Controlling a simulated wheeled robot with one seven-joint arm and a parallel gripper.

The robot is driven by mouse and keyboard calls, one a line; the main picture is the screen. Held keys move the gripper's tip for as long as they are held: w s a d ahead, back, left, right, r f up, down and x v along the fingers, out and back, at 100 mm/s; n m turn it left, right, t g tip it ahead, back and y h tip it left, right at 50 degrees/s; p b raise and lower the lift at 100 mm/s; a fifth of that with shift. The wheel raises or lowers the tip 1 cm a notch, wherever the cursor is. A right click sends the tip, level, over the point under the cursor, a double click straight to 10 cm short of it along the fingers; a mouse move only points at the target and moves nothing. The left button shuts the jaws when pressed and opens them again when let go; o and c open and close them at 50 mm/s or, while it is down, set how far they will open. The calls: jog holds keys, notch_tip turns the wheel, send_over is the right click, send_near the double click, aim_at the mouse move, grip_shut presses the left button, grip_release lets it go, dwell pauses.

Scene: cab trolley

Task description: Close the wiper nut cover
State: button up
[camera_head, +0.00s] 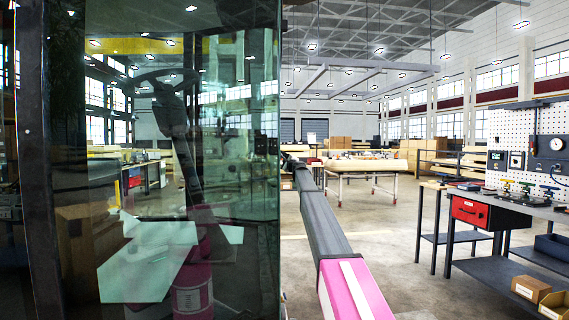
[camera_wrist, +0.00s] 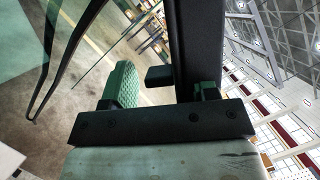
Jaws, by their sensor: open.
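My gripper (camera_wrist: 163,85) shows in the wrist view, with a green ribbed finger pad on the left and a small bit of green on the right. The fingers are apart. A thick dark bar (camera_wrist: 194,45) runs down from the top edge and hides most of the right side. A small black block (camera_wrist: 158,76) sticks out to its left, between the fingers; I cannot tell whether it is the wiper nut cover or whether anything touches it. A thin black bent arm (camera_wrist: 62,62), perhaps part of the wiper, shows at the left. No wiper nut cover is clear in the head view.
The cab's glass (camera_head: 240,160) and dark post (camera_head: 38,170) fill the left of the head view. A workbench (camera_head: 510,208) with a red drawer (camera_head: 470,212) and pegboard stands at the right. Cardboard boxes (camera_head: 530,289) sit on its low shelf. Open floor lies between.

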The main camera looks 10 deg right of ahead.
grip_shut()
